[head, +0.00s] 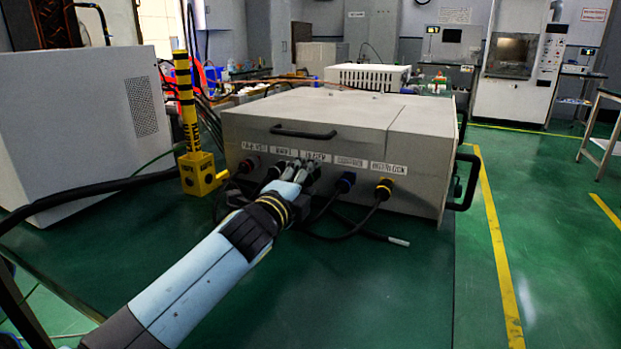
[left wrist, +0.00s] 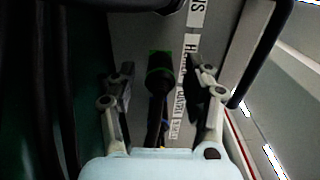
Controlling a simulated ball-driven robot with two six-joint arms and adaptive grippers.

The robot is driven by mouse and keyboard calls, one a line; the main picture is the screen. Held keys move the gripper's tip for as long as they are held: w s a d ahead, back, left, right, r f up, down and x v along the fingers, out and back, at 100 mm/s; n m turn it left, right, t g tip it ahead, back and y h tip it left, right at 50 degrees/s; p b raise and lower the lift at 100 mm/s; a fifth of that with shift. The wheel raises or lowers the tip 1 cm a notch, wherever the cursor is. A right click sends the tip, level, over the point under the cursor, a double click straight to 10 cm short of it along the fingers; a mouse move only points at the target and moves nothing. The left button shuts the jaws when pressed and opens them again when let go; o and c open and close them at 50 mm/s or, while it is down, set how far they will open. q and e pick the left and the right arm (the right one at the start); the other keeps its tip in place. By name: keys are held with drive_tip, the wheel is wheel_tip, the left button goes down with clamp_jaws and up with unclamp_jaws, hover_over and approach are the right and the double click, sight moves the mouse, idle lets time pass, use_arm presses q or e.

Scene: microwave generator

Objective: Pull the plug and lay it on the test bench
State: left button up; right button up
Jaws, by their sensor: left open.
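The grey generator box (head: 300,120) stands on the green test bench (head: 370,290). Its front panel carries a row of labelled plugs, among them a red one (head: 250,164), a blue one (head: 346,181) and a yellow one (head: 384,188). My left gripper (head: 293,172) is open at the middle of this row and hides part of it. In the left wrist view a green-ringed plug (left wrist: 160,66) with a dark cable lies between the open fingers (left wrist: 158,84). A gap shows on both sides of it. My right gripper is not in view.
A yellow-and-black post (head: 186,120) and a grey cabinet (head: 75,125) stand at the left. Black cables hang from the panel, and a loose cable end (head: 398,240) lies on the bench. The front of the bench at the right is clear.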

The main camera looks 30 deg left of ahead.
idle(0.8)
use_arm(q)
clamp_jaws()
idle(0.5)
drive_tip(key=shift+s+f, duration=0.1)
drive_tip(key=shift+s, duration=0.1)
drive_tip(key=shift+s+d, duration=0.2)
drive_tip(key=shift+s, duration=2.65)
